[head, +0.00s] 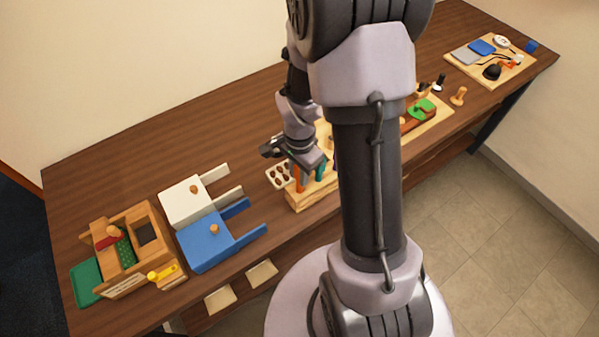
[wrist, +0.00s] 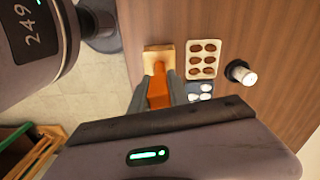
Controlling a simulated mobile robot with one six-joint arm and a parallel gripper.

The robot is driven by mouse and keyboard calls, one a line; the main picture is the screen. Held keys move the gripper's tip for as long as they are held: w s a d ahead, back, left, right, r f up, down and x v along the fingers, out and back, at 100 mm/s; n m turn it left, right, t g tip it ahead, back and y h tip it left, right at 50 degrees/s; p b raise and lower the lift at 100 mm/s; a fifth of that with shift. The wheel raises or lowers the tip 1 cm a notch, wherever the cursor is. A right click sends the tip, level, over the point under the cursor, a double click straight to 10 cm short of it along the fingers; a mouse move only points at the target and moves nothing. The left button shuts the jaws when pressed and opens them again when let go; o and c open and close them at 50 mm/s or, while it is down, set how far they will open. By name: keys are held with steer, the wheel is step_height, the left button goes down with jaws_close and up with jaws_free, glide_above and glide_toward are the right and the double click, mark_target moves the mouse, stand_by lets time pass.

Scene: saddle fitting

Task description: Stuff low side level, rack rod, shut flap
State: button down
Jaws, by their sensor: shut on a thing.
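My gripper (head: 297,165) is over the near end of a wooden rack (head: 297,203) at the middle of the table. In the wrist view its two fingers (wrist: 160,88) are shut on an orange handle (wrist: 157,92), whose far end meets a pale wooden block (wrist: 158,56). I cannot tell whether the handle is seated in the block. In the head view the orange handle (head: 300,183) shows below the gripper, with a teal handle (head: 320,170) beside it. My arm hides much of the rack. I cannot make out for sure which parts are the low side level, rod or flap.
A tray with brown ovals (head: 279,175) is left of the rack. Further left stand a white box (head: 182,203), a blue box (head: 205,240) and a wooden box (head: 145,215). A board with small items (head: 465,55) lies at the far right. The back left table is clear.

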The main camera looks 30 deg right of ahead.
steer(key=shift+f+b, duration=0.85)
steer(key=shift+f, duration=0.15)
steer(key=c, duration=1.2)
jaws_free()
steer(key=shift+o, duration=0.2)
steer(key=shift+r, duration=0.1)
